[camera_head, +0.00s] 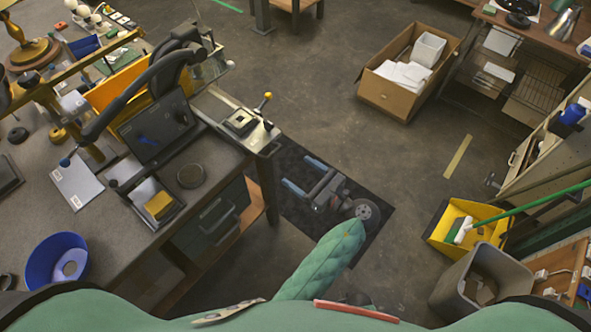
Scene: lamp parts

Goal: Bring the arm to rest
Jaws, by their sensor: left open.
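My left gripper (296,171) is over the dark mat on the floor, to the right of the workbench. Its two blue-grey fingers are apart, with nothing between them. The green quilted sleeve of my left arm (325,260) runs from the bottom edge up to it. The gripper is clear of the bench edge in the picture; its height cannot be told. My right gripper is out of view.
The workbench (85,215) at left carries a blue bowl (30,265), a dark disc (191,176) and a black jointed arm (120,103). A cardboard box (384,98), a yellow dustpan (438,232) and a grey bin (448,290) stand at right. Floor between is clear.

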